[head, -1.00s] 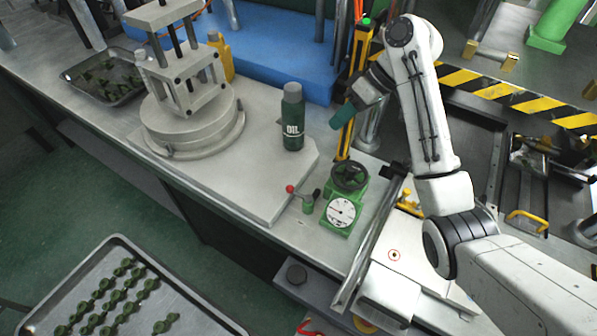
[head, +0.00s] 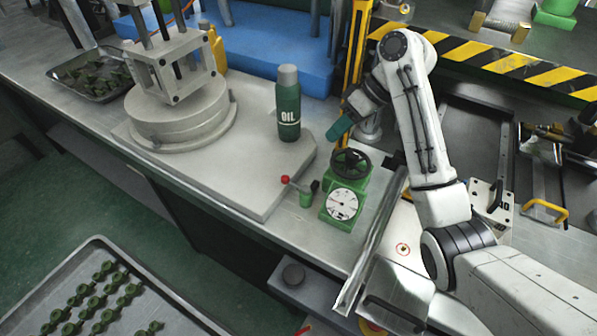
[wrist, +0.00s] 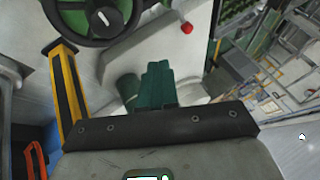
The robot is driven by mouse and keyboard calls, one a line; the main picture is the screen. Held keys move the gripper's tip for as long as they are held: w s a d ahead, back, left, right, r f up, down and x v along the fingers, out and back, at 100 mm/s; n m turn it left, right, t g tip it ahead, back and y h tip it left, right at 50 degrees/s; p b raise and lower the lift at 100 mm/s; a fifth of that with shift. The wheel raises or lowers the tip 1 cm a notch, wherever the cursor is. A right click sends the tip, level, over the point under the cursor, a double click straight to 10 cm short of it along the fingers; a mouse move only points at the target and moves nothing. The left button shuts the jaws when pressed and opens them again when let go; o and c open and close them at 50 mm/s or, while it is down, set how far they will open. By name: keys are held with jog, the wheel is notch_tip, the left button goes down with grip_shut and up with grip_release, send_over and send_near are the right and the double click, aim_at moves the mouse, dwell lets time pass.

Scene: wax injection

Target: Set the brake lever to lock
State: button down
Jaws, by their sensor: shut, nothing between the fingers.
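A small lever with a red knob (head: 285,179) stands on a green post (head: 306,198) at the worktop's front edge. The knob points left in the head view. It also shows at the top of the wrist view (wrist: 187,28). I cannot tell whether this is the brake lever or which setting it is in. My gripper (head: 338,130) is above the worktop, behind and to the right of the lever, apart from it. In the wrist view its teal fingers (wrist: 158,85) are together and empty.
A green gauge unit (head: 344,203) with a black-rimmed handwheel (head: 350,163) stands right of the lever. An oil bottle (head: 288,105) stands behind it. A yellow-black post (wrist: 65,85) rises near my gripper.

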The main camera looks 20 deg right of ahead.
dwell(0.3)
jog(key=shift+w+a+f, duration=0.15)
jog(key=shift+a+f, duration=2)
jog(key=shift+a, duration=0.2)
jog(key=shift+w+a+f, duration=0.1)
jog(key=shift+a+f, duration=2)
jog(key=shift+a, duration=0.2)
jog(key=shift+w+a, duration=0.1)
